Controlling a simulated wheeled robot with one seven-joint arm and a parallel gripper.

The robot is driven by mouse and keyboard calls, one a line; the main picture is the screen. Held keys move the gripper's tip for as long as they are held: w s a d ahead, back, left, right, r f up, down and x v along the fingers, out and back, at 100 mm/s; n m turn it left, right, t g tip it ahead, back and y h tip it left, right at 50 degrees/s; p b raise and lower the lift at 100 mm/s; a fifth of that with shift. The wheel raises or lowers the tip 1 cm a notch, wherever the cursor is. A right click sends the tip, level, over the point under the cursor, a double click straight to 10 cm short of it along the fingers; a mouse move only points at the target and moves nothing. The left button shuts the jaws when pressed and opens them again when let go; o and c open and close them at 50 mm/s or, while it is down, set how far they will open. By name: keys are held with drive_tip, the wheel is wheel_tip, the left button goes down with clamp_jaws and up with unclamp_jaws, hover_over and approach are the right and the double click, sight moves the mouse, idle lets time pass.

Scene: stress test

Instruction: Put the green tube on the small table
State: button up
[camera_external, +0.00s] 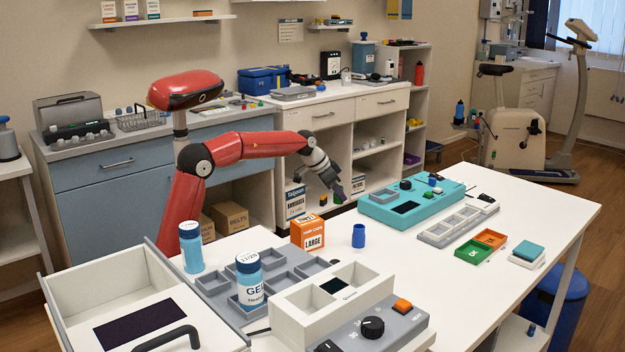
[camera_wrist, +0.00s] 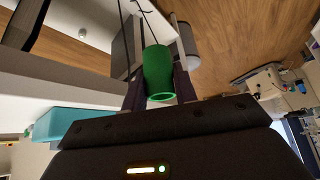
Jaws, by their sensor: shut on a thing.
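The green tube (camera_wrist: 158,72) is between the two dark fingers of my gripper (camera_wrist: 159,84) in the wrist view, with one open end toward the camera. My gripper (camera_external: 338,190) is shut on it. In the external view my gripper hangs beyond the far edge of the white table, in front of the shelves, and I cannot clearly make out the tube there. I cannot tell for sure which surface is the small table; a long white table (camera_external: 480,300) fills the foreground.
Clear tabletop lies right of the blue cup. A blue bin (camera_external: 570,305) stands at the right.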

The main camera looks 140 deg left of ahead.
drive_tip(key=w+r+m, duration=0.1)
drive_tip(key=w+r, duration=0.2)
drive_tip(key=w, duration=0.2)
drive_tip(key=w+a+r+m+t+h, duration=0.1)
drive_tip(key=w+r+m, duration=0.1)
drive_tip(key=w+r, duration=0.2)
drive_tip(key=w+r+m+t, duration=0.1)
drive_tip(key=w+r+m, duration=0.1)
drive_tip(key=w, duration=0.4)
drive_tip(key=shift+a+r+h, duration=0.25)
drive_tip(key=shift+r+h, duration=0.15)
drive_tip(key=shift+r, duration=0.5)
drive_tip(key=w+d, duration=0.2)
drive_tip(key=w, duration=0.2)
drive_tip(key=w+d+r+m, duration=0.1)
drive_tip(key=w+d, duration=0.1)
drive_tip(key=w, duration=0.3)
drive_tip(key=w+d+r+m+t+h, duration=0.1)
drive_tip(key=w+d, duration=0.1)
drive_tip(key=w, duration=0.3)
drive_tip(key=shift+d, duration=0.35)
drive_tip(key=w+d+r+m, duration=0.1)
drive_tip(key=w+d, duration=0.7)
drive_tip(key=shift+w+d+h, duration=0.15)
drive_tip(key=shift+d+h, duration=0.1)
drive_tip(key=shift+h, duration=0.15)
drive_tip(key=shift+f+b, duration=0.75)
drive_tip(key=shift+f, duration=4)
drive_tip(key=shift+f, duration=0.1)
